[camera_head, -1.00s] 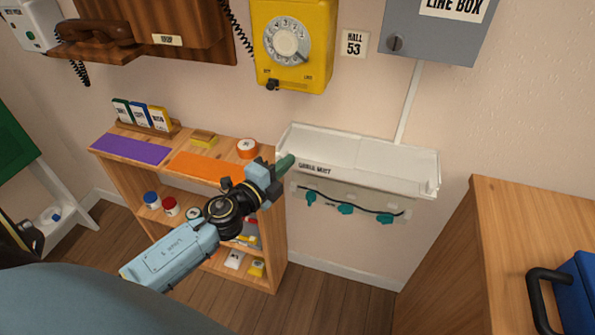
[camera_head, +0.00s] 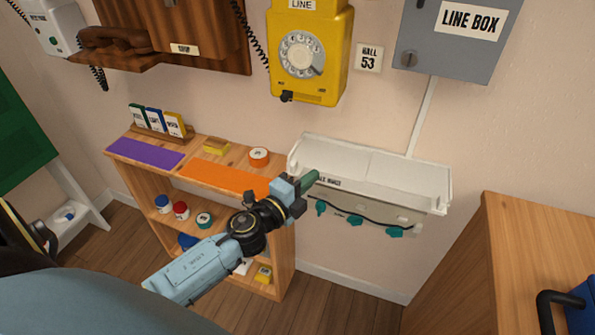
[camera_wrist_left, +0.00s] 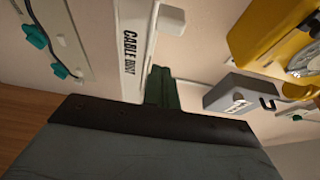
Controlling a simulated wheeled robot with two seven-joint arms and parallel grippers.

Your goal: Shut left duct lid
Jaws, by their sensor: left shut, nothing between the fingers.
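The white cable duct (camera_head: 400,187) runs along the wall in the middle right of the head view. Its top shows two pale panels, a left one (camera_head: 335,157) and a right one meeting at a seam; I cannot tell how far the left lid is tilted. My left gripper (camera_head: 312,182) is shut and empty, its green fingertips at the duct's left front, covering part of the label. In the left wrist view the green fingers (camera_wrist_left: 161,88) are beside the duct's lettered front (camera_wrist_left: 131,40); contact is unclear. My right gripper is out of view.
Teal clips (camera_head: 356,220) on a black cable hang below the duct. A wooden shelf (camera_head: 285,245) stands left of it, a wooden cabinet (camera_head: 530,225) to the right. A yellow phone (camera_head: 315,85) and grey line box (camera_head: 445,60) are above.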

